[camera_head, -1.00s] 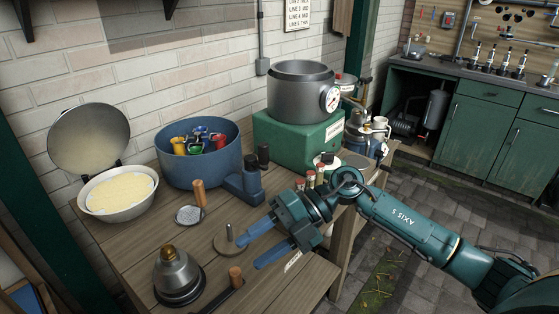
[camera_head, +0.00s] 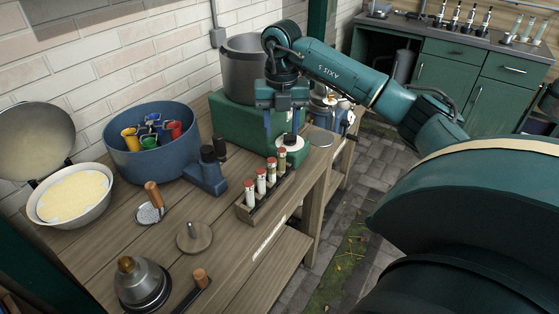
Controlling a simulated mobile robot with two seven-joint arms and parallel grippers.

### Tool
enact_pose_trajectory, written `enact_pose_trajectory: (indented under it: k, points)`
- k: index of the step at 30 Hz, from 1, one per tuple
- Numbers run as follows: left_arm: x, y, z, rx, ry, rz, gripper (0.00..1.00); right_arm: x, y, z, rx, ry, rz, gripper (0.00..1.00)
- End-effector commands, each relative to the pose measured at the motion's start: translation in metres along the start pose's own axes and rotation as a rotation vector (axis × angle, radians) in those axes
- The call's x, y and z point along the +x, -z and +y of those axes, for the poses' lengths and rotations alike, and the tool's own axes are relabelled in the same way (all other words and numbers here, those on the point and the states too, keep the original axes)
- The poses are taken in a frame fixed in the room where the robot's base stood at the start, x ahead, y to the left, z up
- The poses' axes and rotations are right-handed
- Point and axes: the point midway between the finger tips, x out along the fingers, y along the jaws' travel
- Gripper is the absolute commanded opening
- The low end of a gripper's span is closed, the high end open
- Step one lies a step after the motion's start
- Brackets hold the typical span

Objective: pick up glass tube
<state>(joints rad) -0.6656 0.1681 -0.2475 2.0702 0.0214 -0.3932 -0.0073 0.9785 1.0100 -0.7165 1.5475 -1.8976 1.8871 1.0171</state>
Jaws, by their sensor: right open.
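Several small glass tubes with red caps, one of them a front tube (camera_head: 260,182), stand upright in a wooden rack (camera_head: 246,212) near the right edge of the bench. The rearmost red-capped tube (camera_head: 281,160) stands nearest my right gripper (camera_head: 285,133). That gripper is open and points down over the back end of the rack, its blue fingers apart. A round white piece with a dark top (camera_head: 290,140) shows just below and between the fingers; I cannot tell whether the fingers touch anything. My left gripper is not in view.
A green box (camera_head: 235,128) with a grey pot (camera_head: 245,72) stands behind the rack. A blue tub (camera_head: 160,165), a dark blue fixture (camera_head: 208,175), a wooden disc with a peg (camera_head: 195,238) and a metal bell (camera_head: 140,284) are to the left.

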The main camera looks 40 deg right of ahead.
Motion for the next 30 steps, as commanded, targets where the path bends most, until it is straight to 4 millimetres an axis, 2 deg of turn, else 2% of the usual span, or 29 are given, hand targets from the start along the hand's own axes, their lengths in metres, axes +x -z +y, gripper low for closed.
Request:
enact_pose_trajectory:
  k: [3, 11, 18, 27, 30]
  points:
    - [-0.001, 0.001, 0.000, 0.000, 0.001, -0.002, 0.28, 0.018, 0.000, 0.000, -0.001, 0.000, 0.001, 0.45]
    - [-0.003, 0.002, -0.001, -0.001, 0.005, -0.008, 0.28, 0.038, 0.003, 0.000, -0.003, 0.000, 0.003, 0.45]
    - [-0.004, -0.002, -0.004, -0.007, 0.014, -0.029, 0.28, 0.072, 0.007, -0.001, -0.002, -0.002, 0.002, 0.45]
    - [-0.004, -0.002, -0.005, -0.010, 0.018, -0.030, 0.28, 0.079, 0.006, 0.000, -0.004, -0.003, -0.001, 0.45]
    - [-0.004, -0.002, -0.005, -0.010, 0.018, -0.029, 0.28, 0.079, 0.006, 0.000, -0.003, -0.003, -0.001, 0.39]
